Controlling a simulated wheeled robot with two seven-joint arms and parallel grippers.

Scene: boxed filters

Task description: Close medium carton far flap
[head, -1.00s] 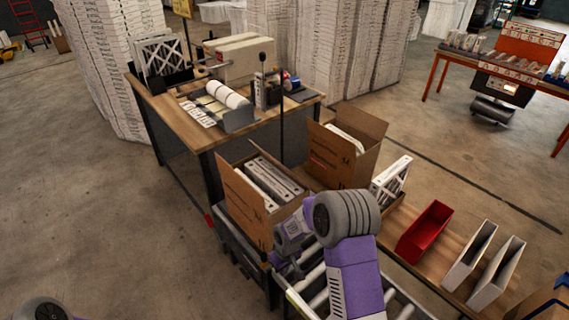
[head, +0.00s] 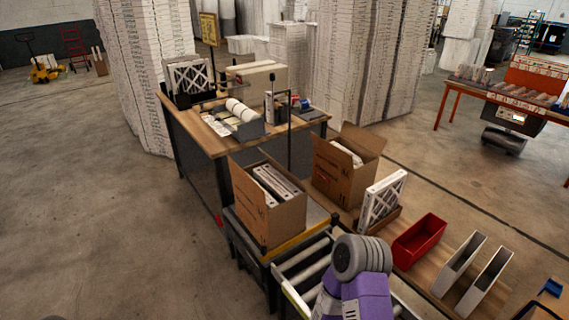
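I cannot tell from the picture which carton is the medium one. My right arm, purple and grey, rises at the bottom centre, to the right of the nearer carton and apart from it. Its gripper is hidden or below the frame. My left gripper is out of view.
A wooden workbench (head: 218,146) with rolls and a thin black post stands behind the nearer carton. To the right are a filter (head: 382,203) in a tray, a red bin (head: 419,241) and two white narrow holders (head: 460,264).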

